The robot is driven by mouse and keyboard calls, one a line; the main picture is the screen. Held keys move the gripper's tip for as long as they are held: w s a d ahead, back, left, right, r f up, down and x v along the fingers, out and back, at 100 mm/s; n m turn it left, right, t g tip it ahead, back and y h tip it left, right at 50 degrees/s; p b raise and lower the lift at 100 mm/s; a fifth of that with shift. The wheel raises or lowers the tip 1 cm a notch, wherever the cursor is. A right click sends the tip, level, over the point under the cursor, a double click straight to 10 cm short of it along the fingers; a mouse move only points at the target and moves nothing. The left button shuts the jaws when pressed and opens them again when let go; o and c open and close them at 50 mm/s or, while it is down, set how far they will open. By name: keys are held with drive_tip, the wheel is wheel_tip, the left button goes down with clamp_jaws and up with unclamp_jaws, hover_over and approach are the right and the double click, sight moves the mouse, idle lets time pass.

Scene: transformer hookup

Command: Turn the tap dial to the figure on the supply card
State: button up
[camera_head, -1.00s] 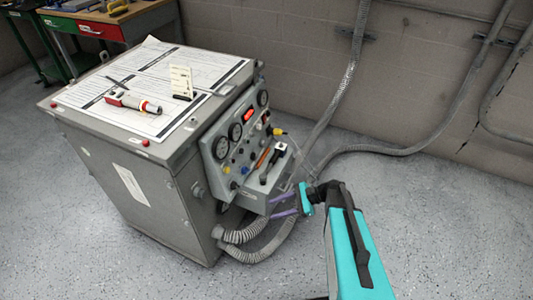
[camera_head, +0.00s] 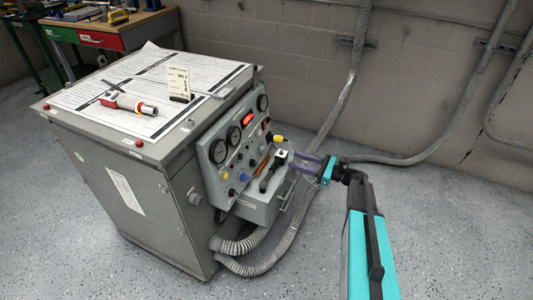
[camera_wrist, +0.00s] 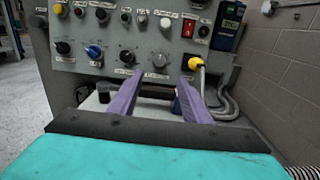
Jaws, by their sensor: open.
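A cream card (camera_head: 179,81), probably the supply card, stands upright on top of the grey cabinet (camera_head: 165,155); its print is too small to read. The cabinet's front panel (camera_head: 215,150) carries gauges and knobs. I cannot tell which is the tap dial, and the labels are blurred. My gripper (camera_head: 298,161) is open and empty in front of the panel. In the wrist view its purple fingers (camera_wrist: 161,82) point towards the dials, apart from them.
A tray (camera_head: 258,210) juts out below the panel, holding an orange-handled tool and a black tool. Grey hoses (camera_head: 270,258) run along the floor.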

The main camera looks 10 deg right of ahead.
sight(264, 151)
drive_tip(key=shift+w, duration=0.1)
drive_tip(key=x, duration=1.3)
drive_tip(key=shift+w+a+b, duration=0.1)
drive_tip(key=shift+a+b, duration=0.2)
drive_tip(key=c, duration=1)
drive_tip(key=shift+a, duration=0.45)
drive_tip(key=shift+d+f, duration=0.15)
drive_tip(key=shift+d, duration=0.25)
